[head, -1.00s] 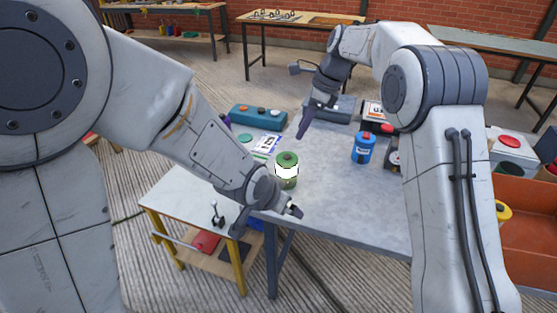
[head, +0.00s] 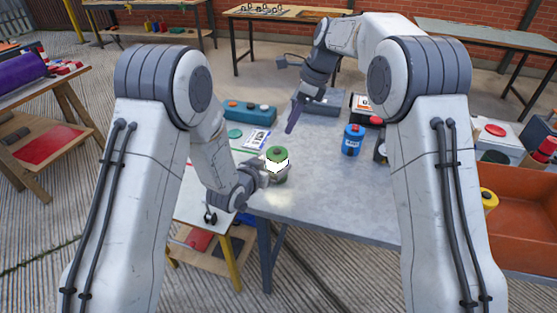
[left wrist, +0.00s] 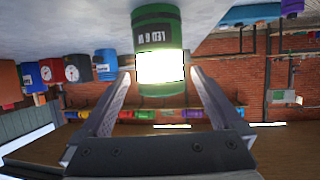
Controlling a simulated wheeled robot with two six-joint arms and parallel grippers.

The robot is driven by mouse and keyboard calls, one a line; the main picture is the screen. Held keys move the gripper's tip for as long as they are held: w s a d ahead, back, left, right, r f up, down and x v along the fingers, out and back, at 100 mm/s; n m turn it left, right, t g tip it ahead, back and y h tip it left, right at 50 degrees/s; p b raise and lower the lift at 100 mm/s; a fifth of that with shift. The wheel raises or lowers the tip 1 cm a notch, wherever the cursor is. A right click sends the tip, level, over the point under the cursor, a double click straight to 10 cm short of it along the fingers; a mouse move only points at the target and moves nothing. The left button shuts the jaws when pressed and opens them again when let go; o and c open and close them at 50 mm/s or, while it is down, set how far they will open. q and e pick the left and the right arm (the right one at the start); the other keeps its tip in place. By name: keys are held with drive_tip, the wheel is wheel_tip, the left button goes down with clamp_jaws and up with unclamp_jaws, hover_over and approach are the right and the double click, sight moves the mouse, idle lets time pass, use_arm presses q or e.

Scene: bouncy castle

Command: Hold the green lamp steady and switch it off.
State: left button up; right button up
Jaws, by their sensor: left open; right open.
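The green lamp (head: 278,152) stands upright near the front edge of the grey table (head: 330,190). Its white band is lit. My left gripper (head: 266,176) is at its left front side, low over the table. In the left wrist view the picture is upside down. There the lamp (left wrist: 156,18) is straight ahead, and the open fingers of my left gripper (left wrist: 160,76) point at its bright band, one tip at each side; I cannot tell whether they touch it. My right gripper (head: 293,116) is open above the table, behind the lamp and apart from it.
A blue canister (head: 352,141) stands to the right of the lamp. A teal box with buttons (head: 249,111) and a printed card (head: 257,138) lie behind it. An orange bin (head: 520,215) is at the far right. The table's front right is clear.

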sight(281, 158)
use_arm(q)
drive_tip(key=x, duration=0.7)
drive_tip(key=shift+w+f, duration=0.1)
clamp_jaws()
use_arm(e)
clamp_jaws()
idle(1.2)
